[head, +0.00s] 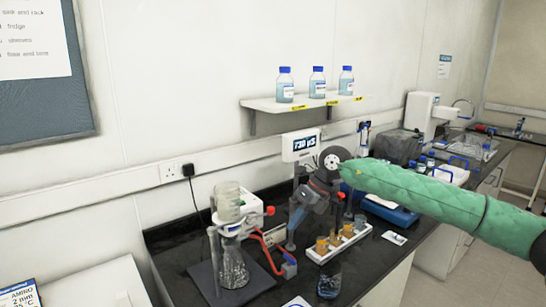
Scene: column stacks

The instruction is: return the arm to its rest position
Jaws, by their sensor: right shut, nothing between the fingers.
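My right arm comes in from the right in a green sleeve (430,195), passing over the bench. My right gripper (290,244) hangs down and to the left from the dark round wrist, above the black bench top. It is shut and empty, close to the white rack in the picture. My left gripper and arm are not in view.
A white rack (318,257) with orange pieces stands right of the gripper. A glass flask assembly (232,262) stands left of it on a dark plate, with a red tube nearby. A dark bottle (329,282) is at the front. Blue-capped bottles (317,84) stand on the wall shelf (265,104).

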